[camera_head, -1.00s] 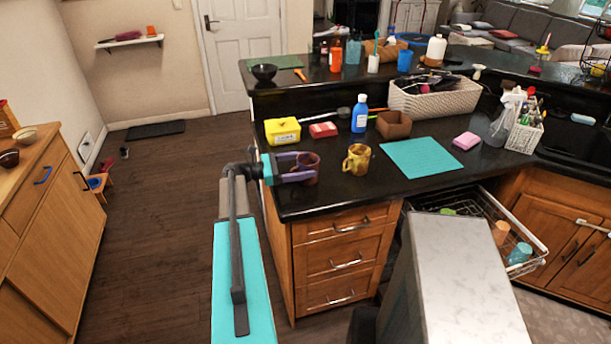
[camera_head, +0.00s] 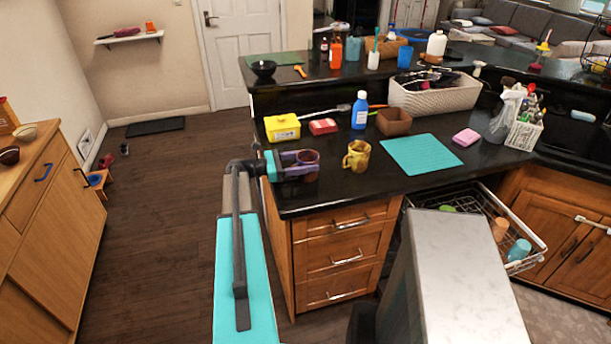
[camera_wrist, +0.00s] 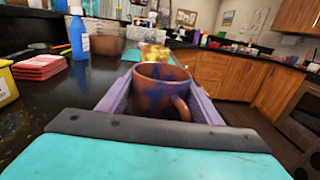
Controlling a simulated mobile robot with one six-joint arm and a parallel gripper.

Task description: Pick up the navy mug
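A reddish-brown mug with dark blue patches (camera_head: 309,158) stands upright near the counter's front left corner. It fills the middle of the wrist view (camera_wrist: 158,88), its handle toward the lower right. My gripper (camera_head: 302,165) has its purple fingers on both sides of this mug, and they appear closed against its walls. The wrist view shows my gripper (camera_wrist: 162,92) level with the mug. The mug appears to rest on the counter; its base is hidden in the wrist view. A yellow-brown mug (camera_head: 356,157) stands to the right, behind the held mug in the wrist view (camera_wrist: 152,53).
The black counter (camera_head: 345,190) also holds a yellow box (camera_head: 282,127), red packs (camera_head: 322,126), a blue bottle (camera_head: 360,111), a brown box (camera_head: 394,122) and a turquoise mat (camera_head: 421,155). An open dishwasher rack (camera_head: 535,243) is below at right. Open floor lies left.

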